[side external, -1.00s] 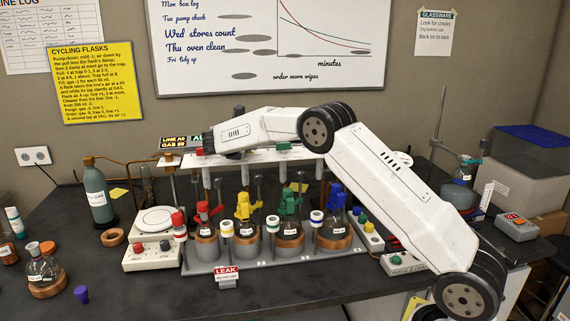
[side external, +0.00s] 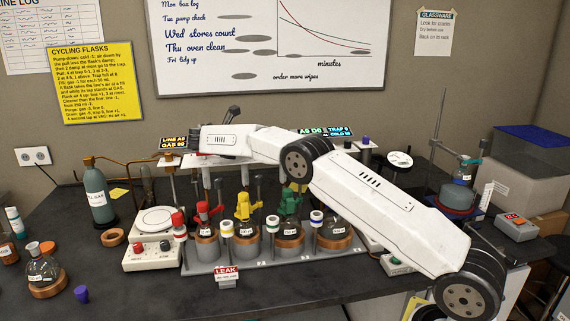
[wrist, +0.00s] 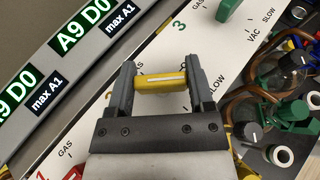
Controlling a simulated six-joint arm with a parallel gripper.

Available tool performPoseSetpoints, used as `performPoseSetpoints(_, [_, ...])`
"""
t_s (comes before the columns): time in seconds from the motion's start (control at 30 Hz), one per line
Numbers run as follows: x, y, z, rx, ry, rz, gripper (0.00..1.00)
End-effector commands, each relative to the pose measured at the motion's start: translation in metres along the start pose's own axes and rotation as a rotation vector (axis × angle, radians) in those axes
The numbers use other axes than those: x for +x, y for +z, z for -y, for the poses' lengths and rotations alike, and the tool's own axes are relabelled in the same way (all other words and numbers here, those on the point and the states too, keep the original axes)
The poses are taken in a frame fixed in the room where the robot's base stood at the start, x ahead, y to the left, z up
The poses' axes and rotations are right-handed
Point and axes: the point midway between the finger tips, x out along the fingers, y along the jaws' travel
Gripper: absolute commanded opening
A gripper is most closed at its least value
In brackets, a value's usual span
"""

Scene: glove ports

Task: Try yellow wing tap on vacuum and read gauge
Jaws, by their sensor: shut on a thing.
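The yellow wing tap (wrist: 160,80) lies between the two fingers of my gripper (wrist: 159,78) in the wrist view. The gripper is shut on it, over the white tap panel (wrist: 112,118). GAS and SLOW marks show near the tap; its own VAC mark is not visible, so I cannot tell its exact setting. A green gauge display (wrist: 83,35) reads A9 D0, with max A1 beside it. In the side view, the yellow-topped flask (side external: 244,232) stands below the panel, and my arm hides the gripper and tap. The LINE/GAS display (side external: 174,143) is small there.
A green tap (wrist: 228,8) is close by on the panel. Flasks with red (side external: 204,218), yellow and green (side external: 290,210) fittings stand in the rack below. A LEAK sign (side external: 227,270) stands in front. The bench front is mostly clear.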

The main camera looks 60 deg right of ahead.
Motion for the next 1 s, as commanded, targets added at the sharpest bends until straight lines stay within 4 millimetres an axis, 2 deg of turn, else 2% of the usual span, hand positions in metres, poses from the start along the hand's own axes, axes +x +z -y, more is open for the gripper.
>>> performPoseSetpoints(0.03, [0.0001,0.0051,-0.0032,0.011,0.004,0.009,0.09])
performPoseSetpoints(1.0, [-0.0027,0.0041,-0.0001,0.057,-0.101,0.000,0.09])
